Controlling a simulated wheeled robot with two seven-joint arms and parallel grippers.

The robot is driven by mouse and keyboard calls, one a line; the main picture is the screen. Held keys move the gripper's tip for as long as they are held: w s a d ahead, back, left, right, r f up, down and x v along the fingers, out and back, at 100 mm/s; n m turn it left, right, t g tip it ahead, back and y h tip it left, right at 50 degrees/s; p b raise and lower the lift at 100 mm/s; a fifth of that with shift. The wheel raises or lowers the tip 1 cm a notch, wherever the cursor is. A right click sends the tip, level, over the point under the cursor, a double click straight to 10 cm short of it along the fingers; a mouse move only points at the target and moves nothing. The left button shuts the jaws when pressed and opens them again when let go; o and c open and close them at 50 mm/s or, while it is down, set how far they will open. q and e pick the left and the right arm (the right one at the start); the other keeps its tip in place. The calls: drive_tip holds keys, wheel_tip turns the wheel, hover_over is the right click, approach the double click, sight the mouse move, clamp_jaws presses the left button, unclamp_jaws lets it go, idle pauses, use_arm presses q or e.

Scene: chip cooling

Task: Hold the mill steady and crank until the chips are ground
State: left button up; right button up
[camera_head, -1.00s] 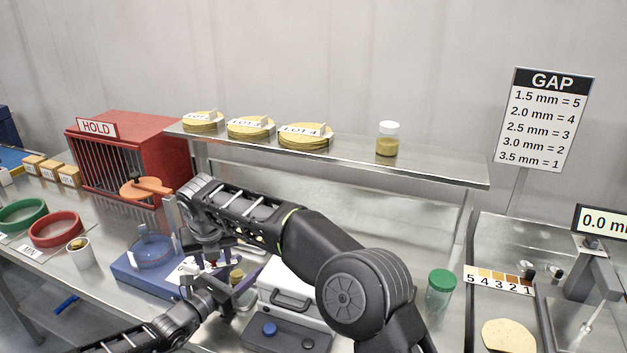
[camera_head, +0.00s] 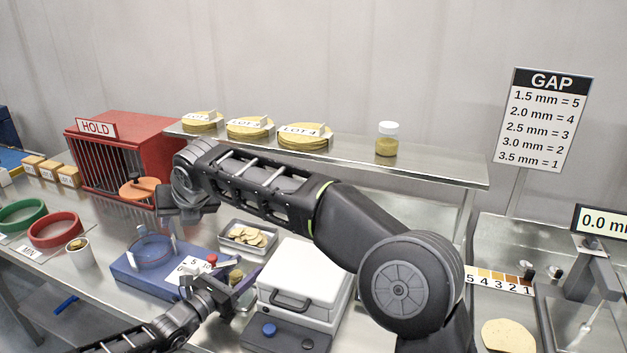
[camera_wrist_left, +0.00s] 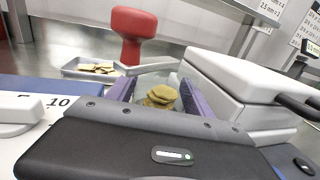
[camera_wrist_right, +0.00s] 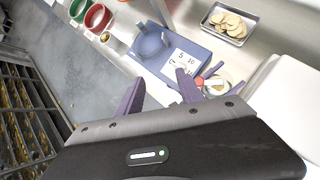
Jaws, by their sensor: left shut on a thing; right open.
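The mill (camera_head: 236,274) stands beside the right end of a blue base and shows as a small clear cup holding golden chips. My left gripper (camera_head: 240,286) is shut around it. In the left wrist view the chips (camera_wrist_left: 160,97) sit between the purple fingers. The crank's red knob (camera_wrist_left: 133,32) stands up on a grey arm; it also shows in the head view (camera_head: 212,259). My right gripper (camera_head: 182,214) is open and empty, above and left of the mill, apart from the knob. Its spread fingers (camera_wrist_right: 160,90) show in the right wrist view. Arms hide part of the mill.
A metal tray of chips (camera_head: 247,251) lies behind the mill. A white-lidded machine (camera_head: 308,270) stands close on the right.

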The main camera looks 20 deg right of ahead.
drive_tip(key=w+d+r+m+t+y, duration=0.2)
drive_tip(key=w+r+t+y, duration=0.1)
drive_tip(key=r+t+y, duration=0.25)
drive_tip(key=s+d+m+t+h, duration=0.3)
drive_tip(key=d+m+t, duration=0.2)
drive_tip(key=d, duration=2.1)
drive_tip(key=shift+s+d+f+m, duration=0.15)
drive_tip(key=shift+d+f+m, duration=0.1)
drive_tip(key=shift+f+m, duration=0.15)
drive_tip(key=shift+t, duration=0.25)
